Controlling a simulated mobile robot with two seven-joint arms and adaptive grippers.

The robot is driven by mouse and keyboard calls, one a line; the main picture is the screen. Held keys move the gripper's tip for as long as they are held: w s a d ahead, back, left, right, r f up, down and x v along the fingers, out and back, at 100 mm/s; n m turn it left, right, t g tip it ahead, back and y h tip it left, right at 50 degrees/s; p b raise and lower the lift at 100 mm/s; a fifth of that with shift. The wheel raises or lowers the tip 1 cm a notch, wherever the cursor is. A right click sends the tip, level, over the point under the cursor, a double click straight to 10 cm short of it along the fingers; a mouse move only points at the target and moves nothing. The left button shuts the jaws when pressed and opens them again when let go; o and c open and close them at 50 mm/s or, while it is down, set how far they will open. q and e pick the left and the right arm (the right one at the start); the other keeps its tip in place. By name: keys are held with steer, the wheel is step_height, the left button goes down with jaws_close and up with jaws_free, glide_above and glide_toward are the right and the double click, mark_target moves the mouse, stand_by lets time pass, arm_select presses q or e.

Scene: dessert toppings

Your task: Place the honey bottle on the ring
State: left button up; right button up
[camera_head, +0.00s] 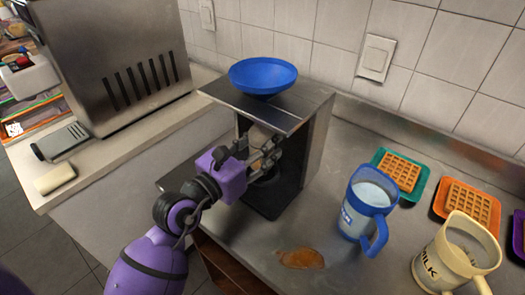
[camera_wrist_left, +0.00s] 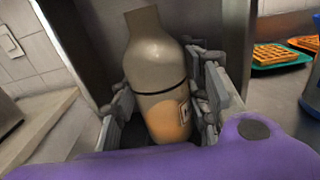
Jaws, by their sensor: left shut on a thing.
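The honey bottle (camera_wrist_left: 157,75) is a beige-grey bottle with a dark band and an orange label in the left wrist view. My left gripper (camera_head: 264,158) reaches into the open front of a metal stand and is shut on the bottle, one finger on each side of its lower body. In the head view, the fingers and wrist largely cover the bottle. I cannot tell whether its base touches the stand's floor. A flat amber patch (camera_head: 301,258) lies on the counter in front of the stand; I cannot make out a clear ring. My right gripper is not in view.
The metal stand (camera_head: 318,140) carries a blue bowl (camera_head: 262,75) on top. To its right are a blue jug (camera_head: 366,206), a cream milk jug (camera_head: 452,256), and waffles on green (camera_head: 382,158) and orange trays (camera_head: 440,200). The counter around the amber patch is clear.

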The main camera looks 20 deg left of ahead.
arm_select(q)
steer(key=f, duration=0.3)
steer(key=shift+w+d+f+b, duration=0.1)
steer(key=shift+w+f+b, duration=0.1)
steer(key=shift+w+b, duration=0.15)
steer(key=shift+f, duration=0.2)
steer(key=o, duration=1.2)
steer(key=shift+s, duration=0.1)
steer(key=shift+o, duration=1.3)
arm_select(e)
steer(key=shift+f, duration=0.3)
arm_select(q)
steer(key=shift+r, duration=0.1)
